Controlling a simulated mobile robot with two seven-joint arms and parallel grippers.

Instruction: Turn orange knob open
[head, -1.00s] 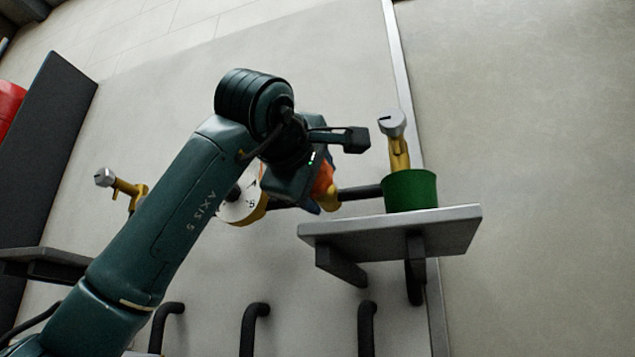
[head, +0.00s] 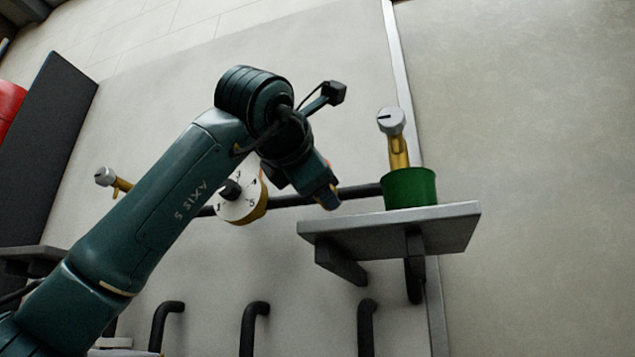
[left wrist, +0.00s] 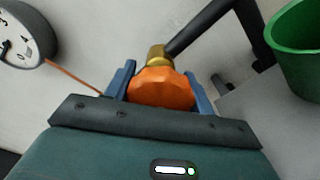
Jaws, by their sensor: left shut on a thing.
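The orange knob (left wrist: 162,90) is a ribbed cap on a brass fitting (left wrist: 157,56) at the end of a dark pipe, seen in the left wrist view. My left gripper (left wrist: 164,84) is shut on it, with one blue finger on each side. In the head view my left gripper (head: 328,192) hangs in front of the pipe, between the white dial and the green pot. There my wrist hides nearly all of the knob. My right gripper is in neither view.
A white numbered dial (head: 238,207) is close left of the gripper. A green pot (head: 410,188) stands on a grey shelf (head: 450,216) to the right, near a silver-capped brass valve (head: 392,122). Another such valve (head: 105,178) is at left.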

